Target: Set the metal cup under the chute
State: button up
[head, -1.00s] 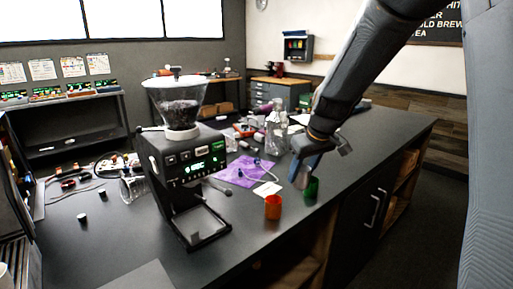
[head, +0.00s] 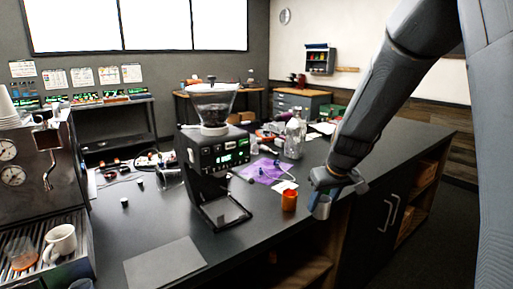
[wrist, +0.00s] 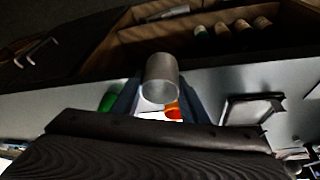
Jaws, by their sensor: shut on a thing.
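The metal cup (head: 321,208) is a small plain grey cylinder. My gripper (head: 338,183) is shut on it and holds it near the counter's front edge, just right of the orange cup (head: 289,201). In the wrist view the cup (wrist: 161,78) sits between my two fingers. The coffee grinder (head: 211,150) stands on the counter to the left, with a clear hopper of beans (head: 213,103) on top. Its chute is too dark to make out on the front. Its open base frame (head: 226,213) lies below, apart from the cup.
A green cup (wrist: 108,102) shows beside my finger in the wrist view. A flat grey mat (head: 165,263) and an espresso machine (head: 35,170) are at left. Counter between orange cup and grinder looks clear.

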jog(key=s+f+m, duration=0.1)
jog(key=s+f, duration=0.2)
jog(key=f, duration=0.4)
jog(key=s+f+m, duration=0.1)
jog(key=s+f, duration=0.3)
jog(key=f, duration=0.3)
jog(key=s+f+m+h, duration=0.1)
jog(key=s+f, duration=0.2)
jog(key=f, duration=0.5)
jog(key=shift+s, duration=0.4)
